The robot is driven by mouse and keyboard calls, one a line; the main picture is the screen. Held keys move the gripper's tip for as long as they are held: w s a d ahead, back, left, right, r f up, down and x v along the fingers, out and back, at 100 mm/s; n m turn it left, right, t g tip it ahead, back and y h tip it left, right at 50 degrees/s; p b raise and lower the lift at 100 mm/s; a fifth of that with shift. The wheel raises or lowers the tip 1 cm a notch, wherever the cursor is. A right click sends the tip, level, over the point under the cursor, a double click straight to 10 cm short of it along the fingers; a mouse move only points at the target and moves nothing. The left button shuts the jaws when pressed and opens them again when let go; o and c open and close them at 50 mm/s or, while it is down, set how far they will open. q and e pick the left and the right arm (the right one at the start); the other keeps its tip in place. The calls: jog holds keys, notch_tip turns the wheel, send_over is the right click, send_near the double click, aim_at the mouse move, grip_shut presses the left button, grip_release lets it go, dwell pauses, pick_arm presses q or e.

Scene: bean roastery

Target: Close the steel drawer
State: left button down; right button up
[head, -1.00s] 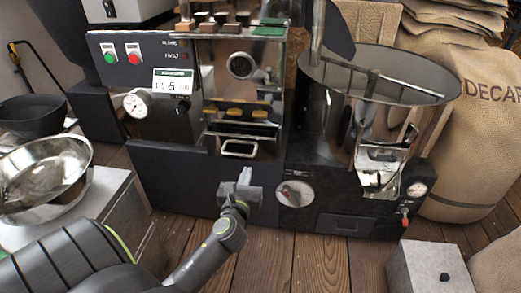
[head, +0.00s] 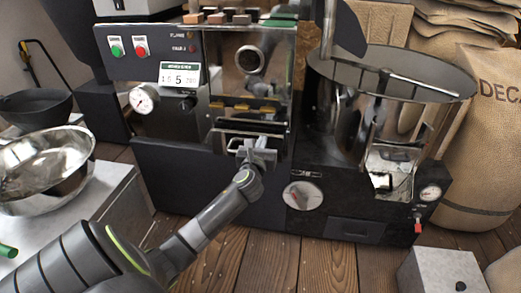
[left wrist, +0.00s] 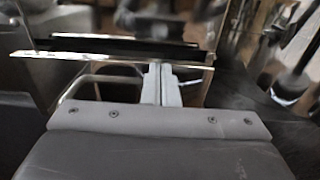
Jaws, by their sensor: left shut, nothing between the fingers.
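The steel drawer (head: 222,141) sits at the front of the roaster, below the round window, its front standing a little out from the machine. A looped handle is on its front, partly hidden by my gripper. My left gripper (head: 262,149) is shut and empty, at the right part of the drawer front beside the handle. In the left wrist view the shut fingers (left wrist: 161,82) reach up to the lower edge of the bright drawer front (left wrist: 110,57), right of the handle loop (left wrist: 100,82). I cannot tell whether they touch. My right gripper is out of view.
The black roaster base (head: 185,180) lies below the drawer. The cooling pan (head: 440,85) stands at right. A steel bowl (head: 45,160) sits on a counter at left. A grey box (head: 440,272) stands at lower right on the wooden floor.

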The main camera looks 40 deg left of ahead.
pick_arm(q)
jog(key=shift+w+a+r+p, duration=0.25)
jog(key=shift+w+p, duration=0.1)
jog(key=shift+w, duration=0.15)
jog(key=shift+w+a+f, duration=0.2)
jog(key=shift+w+a, duration=0.15)
jog(key=shift+w, duration=0.25)
